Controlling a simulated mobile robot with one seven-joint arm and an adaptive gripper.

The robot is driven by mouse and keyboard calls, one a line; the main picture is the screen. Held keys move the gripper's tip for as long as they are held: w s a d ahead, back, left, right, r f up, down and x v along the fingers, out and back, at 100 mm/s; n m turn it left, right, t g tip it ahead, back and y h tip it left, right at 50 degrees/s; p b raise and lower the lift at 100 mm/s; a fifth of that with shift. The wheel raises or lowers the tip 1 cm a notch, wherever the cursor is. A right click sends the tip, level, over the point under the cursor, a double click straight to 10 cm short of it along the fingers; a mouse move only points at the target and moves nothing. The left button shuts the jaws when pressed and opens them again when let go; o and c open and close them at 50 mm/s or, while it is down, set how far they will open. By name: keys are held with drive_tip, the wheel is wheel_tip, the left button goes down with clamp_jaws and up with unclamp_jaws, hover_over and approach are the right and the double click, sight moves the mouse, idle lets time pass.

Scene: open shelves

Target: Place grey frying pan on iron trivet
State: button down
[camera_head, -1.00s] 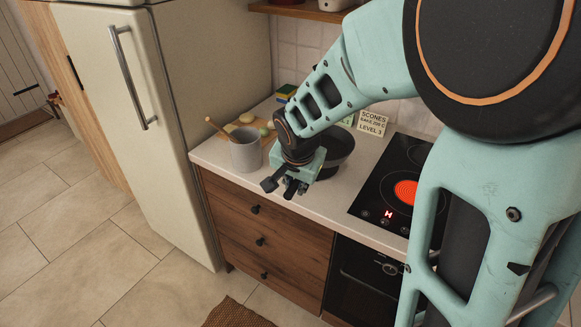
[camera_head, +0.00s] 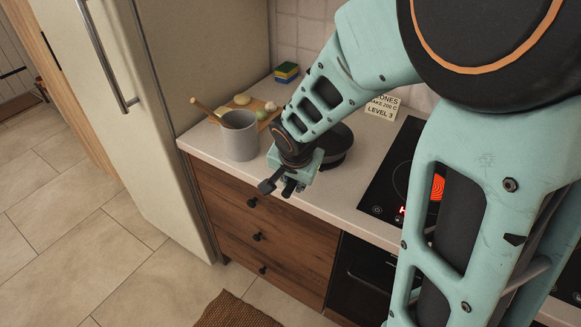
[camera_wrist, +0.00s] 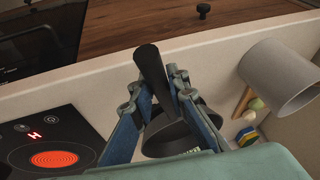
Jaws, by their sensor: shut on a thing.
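The grey frying pan (camera_head: 340,140) is on or just above the counter, partly hidden behind my arm in the head view. In the wrist view its dark round body (camera_wrist: 168,138) shows between and beyond the fingers. Its thick dark handle (camera_wrist: 151,66) runs up between the fingertips and sticks out past them, towards the counter's front edge. My gripper (camera_wrist: 155,84) is shut on the handle; in the head view my gripper (camera_head: 280,186) is over the front edge, in front of the pan. I cannot make out an iron trivet in either view.
A grey pot (camera_head: 240,138) with a wooden spoon stands left of the pan. A board with round food items (camera_head: 243,100) and stacked sponges (camera_head: 287,71) lie behind. A black hob (camera_head: 385,190) with a glowing red ring is at right. The fridge (camera_head: 200,60) stands left.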

drive_tip(key=shift+f, duration=0.5)
drive_tip(key=c, duration=2.3)
unclamp_jaws()
drive_tip(key=shift+s+f+b, duration=0.1)
drive_tip(key=shift+f+b, duration=0.05)
drive_tip(key=shift+b, duration=0.15)
drive_tip(key=o, duration=0.4)
drive_tip(key=shift+r, duration=0.2)
